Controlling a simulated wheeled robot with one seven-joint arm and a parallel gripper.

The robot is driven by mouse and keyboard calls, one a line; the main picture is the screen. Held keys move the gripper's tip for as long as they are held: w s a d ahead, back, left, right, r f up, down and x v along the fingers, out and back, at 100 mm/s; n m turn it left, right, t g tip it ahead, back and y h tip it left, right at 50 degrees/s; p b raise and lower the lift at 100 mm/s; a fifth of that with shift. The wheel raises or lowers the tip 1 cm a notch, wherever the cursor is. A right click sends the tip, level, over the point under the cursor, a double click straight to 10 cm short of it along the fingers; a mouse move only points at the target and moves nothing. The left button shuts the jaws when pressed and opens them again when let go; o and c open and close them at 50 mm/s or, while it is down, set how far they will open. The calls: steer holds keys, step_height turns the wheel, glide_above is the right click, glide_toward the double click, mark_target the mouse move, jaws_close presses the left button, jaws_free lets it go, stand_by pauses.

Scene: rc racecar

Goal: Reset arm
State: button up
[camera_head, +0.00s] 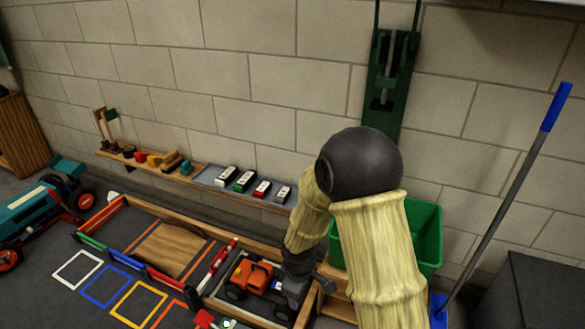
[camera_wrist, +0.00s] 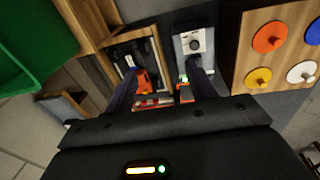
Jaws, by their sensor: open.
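My gripper (camera_wrist: 160,95) shows in the wrist view with its two fingers apart and nothing held between them. In the head view my arm reaches down on the right side, and its end is by the right end of the wooden tray. An orange toy vehicle (camera_head: 250,276) with dark wheels sits in the tray's right compartment, just left of my gripper. It also shows in the wrist view (camera_wrist: 145,79), beyond the fingers. My arm hides part of the tray's right end and the wall shelf's right end.
A green bin (camera_head: 427,235) stands behind my arm. A blue-handled pole (camera_head: 510,190) leans on the wall at right, near a dark box (camera_head: 545,295). A shelf (camera_head: 205,181) carries small blocks. Coloured squares mark the floor at front left.

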steer(key=s+d+r+m+t, duration=0.1)
steer(key=s+d+r+m, duration=0.9)
steer(key=d+r+m, duration=0.4)
step_height(320, 180, up, 34)
steer(key=p, duration=3.4)
steer(key=shift+a+n, duration=0.2)
steer(key=shift+n, duration=0.2)
steer(key=shift+c, duration=0.5)
steer(key=c, duration=0.3)
steer(key=shift+a, duration=0.15)
steer(key=shift+c, duration=0.5)
